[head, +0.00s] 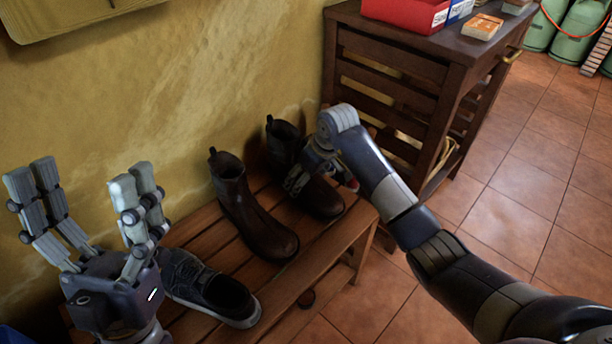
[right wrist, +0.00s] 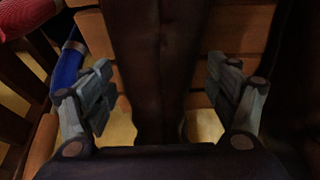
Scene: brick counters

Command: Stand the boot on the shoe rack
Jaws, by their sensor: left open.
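Two dark brown boots stand upright on the wooden slatted shoe rack (head: 335,240): the left boot (head: 245,212) and the right boot (head: 318,197), close to the wall. My right gripper (head: 302,180) is at the right boot, partly hidden by its own wrist. In the right wrist view, its fingers (right wrist: 168,88) are spread on either side of a dark boot shaft (right wrist: 160,60), with gaps visible on both sides. My left gripper (head: 84,185) is open and empty, above the rack's left end.
A dark grey shoe (head: 208,288) lies on the rack left of the boots. A dark wooden cabinet (head: 400,75) with a red box (head: 405,12) on top stands to the right. Green gas cylinders (head: 575,28) stand far right.

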